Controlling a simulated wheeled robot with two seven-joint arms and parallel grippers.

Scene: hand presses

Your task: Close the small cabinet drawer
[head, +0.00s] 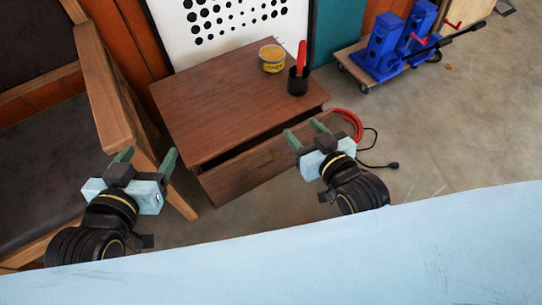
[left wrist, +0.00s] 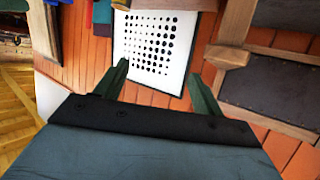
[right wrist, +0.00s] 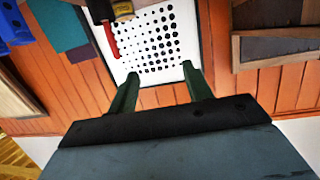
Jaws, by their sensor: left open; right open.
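The small wooden cabinet (head: 225,95) stands against the wall in the middle of the head view. Its drawer (head: 250,170) is pulled out towards me, with a dark gap showing between it and the cabinet top. My right gripper (head: 307,131) is open and empty, in front of the drawer's right end in the picture; I cannot tell whether it touches. My left gripper (head: 146,156) is open and empty, left of the drawer and near the chair. The drawer is not recognizable in either wrist view.
A yellow tin (head: 272,58) and a black cup (head: 298,82) with a red-handled tool stand on the cabinet. A wooden armchair (head: 105,95) is close on the left.

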